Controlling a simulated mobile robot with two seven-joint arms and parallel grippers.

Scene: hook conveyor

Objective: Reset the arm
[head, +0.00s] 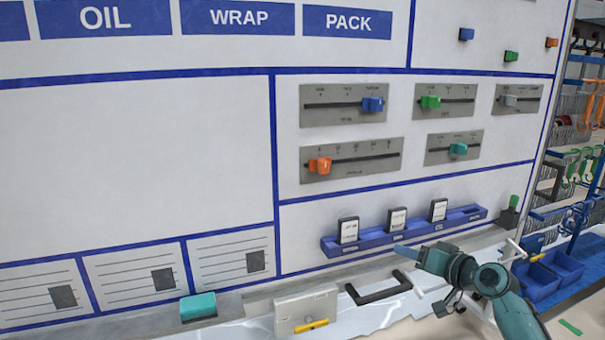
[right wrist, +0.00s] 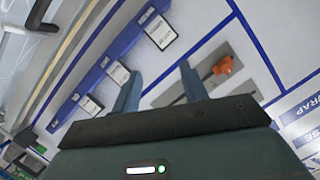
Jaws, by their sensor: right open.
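My right arm comes in from the lower right in the head view. Its gripper (head: 420,254) is in front of the lower edge of the board, just below the blue card rail (head: 372,241). In the right wrist view the two fingers of the right gripper (right wrist: 158,88) stand apart with nothing between them. Behind them are the board, the rail with white cards and an orange slider. My left gripper and arm are in neither view.
The white board (head: 130,160) carries several sliders, including a blue one (head: 373,104) and an orange one (head: 320,165). A teal block (head: 198,306), a white box (head: 306,308) and a black handle (head: 378,289) are along the ledge. Blue bins (head: 540,282) and hook racks stand at right.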

